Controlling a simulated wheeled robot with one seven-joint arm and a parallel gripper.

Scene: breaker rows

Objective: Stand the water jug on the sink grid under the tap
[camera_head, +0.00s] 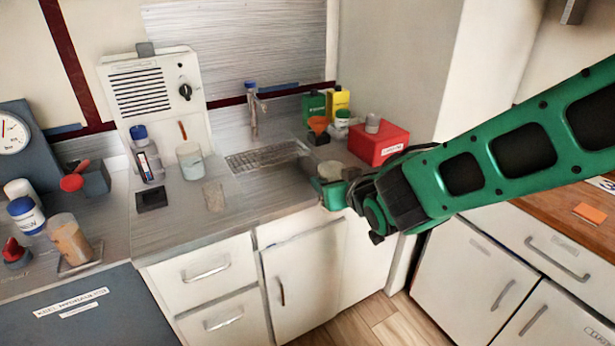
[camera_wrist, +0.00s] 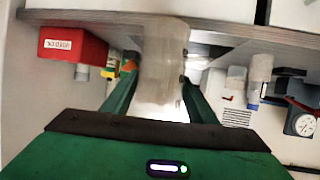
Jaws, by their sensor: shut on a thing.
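My gripper (camera_head: 332,190) is at the counter's front edge, right of and nearer than the sink grid. It is shut on the water jug (camera_wrist: 160,70), a pale translucent vessel between its two fingers in the wrist view. In the head view only a small greyish part of the jug (camera_head: 330,170) shows by the fingers; the rest is hidden. The sink grid (camera_head: 262,157) is a slotted metal panel set in the counter, with nothing standing on it. The tap (camera_head: 253,112) rises behind the grid, with a blue top.
A red box (camera_head: 378,145) stands on the counter right of the grid, behind my gripper. Green and yellow containers (camera_head: 338,103) stand at the back. A clear beaker (camera_head: 190,160) and a blue-capped bottle (camera_head: 146,155) stand to the left. The counter before the grid (camera_head: 262,195) is clear.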

